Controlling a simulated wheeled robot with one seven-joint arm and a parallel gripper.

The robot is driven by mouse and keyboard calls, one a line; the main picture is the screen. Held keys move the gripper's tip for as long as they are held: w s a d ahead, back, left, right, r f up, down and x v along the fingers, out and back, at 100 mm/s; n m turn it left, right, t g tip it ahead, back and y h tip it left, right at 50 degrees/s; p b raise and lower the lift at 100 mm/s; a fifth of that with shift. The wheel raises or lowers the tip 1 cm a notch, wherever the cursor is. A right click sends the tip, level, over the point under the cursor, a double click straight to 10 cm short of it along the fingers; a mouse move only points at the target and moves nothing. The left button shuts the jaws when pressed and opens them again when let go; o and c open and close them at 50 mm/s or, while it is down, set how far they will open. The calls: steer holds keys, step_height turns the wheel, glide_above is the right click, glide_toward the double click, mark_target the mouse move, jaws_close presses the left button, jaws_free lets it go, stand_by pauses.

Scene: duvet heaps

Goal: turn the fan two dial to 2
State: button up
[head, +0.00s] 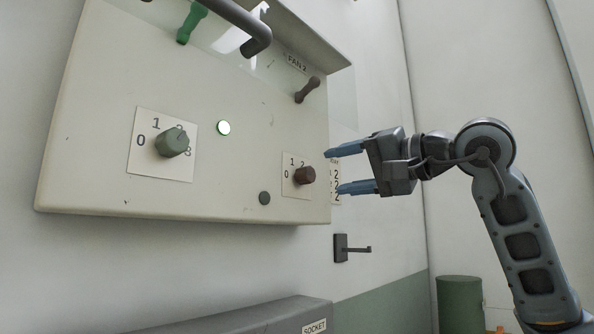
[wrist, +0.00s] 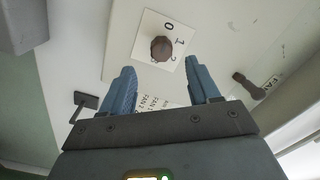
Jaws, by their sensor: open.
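The brown dial (head: 305,176) sits on a small white scale plate (head: 290,188) at the lower right of the panel, below a label (head: 297,63) that seems to read FAN 2. In the wrist view the dial (wrist: 161,48) shows ahead of the fingertips, with 0, 1 and 2 printed around it. Which number it points to I cannot tell. My gripper (head: 333,171) is open and empty, to the right of the dial and apart from it. In the wrist view the fingers of my gripper (wrist: 160,73) lie either side of the dial's line.
A green dial (head: 172,143) is on the panel's left, with a lit round lamp (head: 224,128) beside it. A brown lever (head: 307,90) is above the brown dial. A grey bar handle (head: 245,25) juts out at the top. A grey socket box (head: 250,318) stands below.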

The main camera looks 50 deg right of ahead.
mark_target(312, 174)
steer(key=w+p, duration=0.1)
steer(key=w, duration=0.3)
steer(key=w+p, duration=0.1)
steer(key=w, duration=0.2)
steer(key=shift+w+r+p, duration=0.2)
steer(key=shift+w+p, duration=0.2)
steer(key=c, duration=1)
